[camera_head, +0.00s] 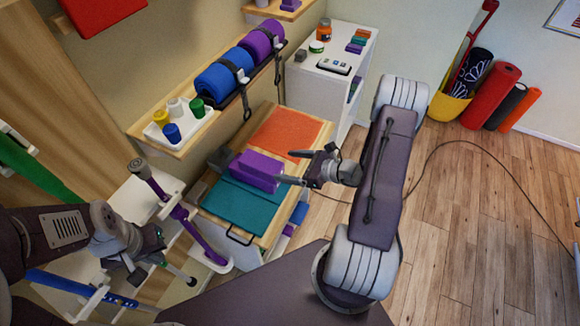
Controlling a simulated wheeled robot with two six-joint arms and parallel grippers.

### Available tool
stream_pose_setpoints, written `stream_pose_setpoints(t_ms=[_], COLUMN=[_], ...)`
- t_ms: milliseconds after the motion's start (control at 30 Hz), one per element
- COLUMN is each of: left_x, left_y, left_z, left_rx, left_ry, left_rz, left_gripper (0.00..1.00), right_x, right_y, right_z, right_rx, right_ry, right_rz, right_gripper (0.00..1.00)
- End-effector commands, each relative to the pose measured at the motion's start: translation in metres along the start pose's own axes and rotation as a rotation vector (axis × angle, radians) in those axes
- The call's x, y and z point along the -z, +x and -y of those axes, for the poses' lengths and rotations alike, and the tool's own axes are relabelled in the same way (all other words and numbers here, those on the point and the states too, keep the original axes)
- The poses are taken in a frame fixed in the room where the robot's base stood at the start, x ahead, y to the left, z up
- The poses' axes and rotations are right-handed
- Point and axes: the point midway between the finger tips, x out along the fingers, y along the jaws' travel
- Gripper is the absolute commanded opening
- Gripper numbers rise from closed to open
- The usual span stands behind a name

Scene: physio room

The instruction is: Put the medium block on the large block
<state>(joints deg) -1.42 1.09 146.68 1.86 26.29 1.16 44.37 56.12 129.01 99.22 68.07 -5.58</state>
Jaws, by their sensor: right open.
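Which one is the medium block is not clear. My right gripper (288,167) is open and empty, just right of the purple block. Its lower finger reaches close to the block's right end; contact cannot be told. My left gripper (165,290) is low at the left, away from the blocks, and its opening is unclear.
An orange mat (288,136) covers the bench's far part. A wall shelf (180,148) above holds a white tray of coloured pots and rolled mats (222,80). A white cabinet (310,85) stands behind. A purple-handled item (195,235) is near my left arm. The floor at right is mostly clear.

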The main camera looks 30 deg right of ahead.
Motion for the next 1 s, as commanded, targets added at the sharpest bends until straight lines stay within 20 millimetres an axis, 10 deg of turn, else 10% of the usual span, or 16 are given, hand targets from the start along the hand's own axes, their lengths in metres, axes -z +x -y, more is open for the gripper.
stream_pose_setpoints(t_ms=[167, 300, 600, 1000], left_x=[0.0, 0.0, 0.0, 0.0], left_y=[-0.001, 0.0, 0.0, 0.0], left_z=[0.0, 0.0, 0.0, 0.0], left_rx=[0.0, 0.0, 0.0, 0.0], left_ry=[0.0, 0.0, 0.0, 0.0], left_rz=[0.0, 0.0, 0.0, 0.0], left_gripper=[0.0, 0.0, 0.0, 0.0], right_x=[-0.027, -0.011, -0.026, -0.031], right_y=[0.0, -0.056, -0.094, -0.093], right_z=[-0.098, -0.177, -0.136, -0.131], right_rx=[-0.414, -0.93, -1.272, -1.281], right_ry=[-0.34, -0.983, -2.096, -2.176], right_rz=[-0.113, -0.323, -0.518, -0.524], right_gripper=[0.83, 0.83, 0.83, 0.83])
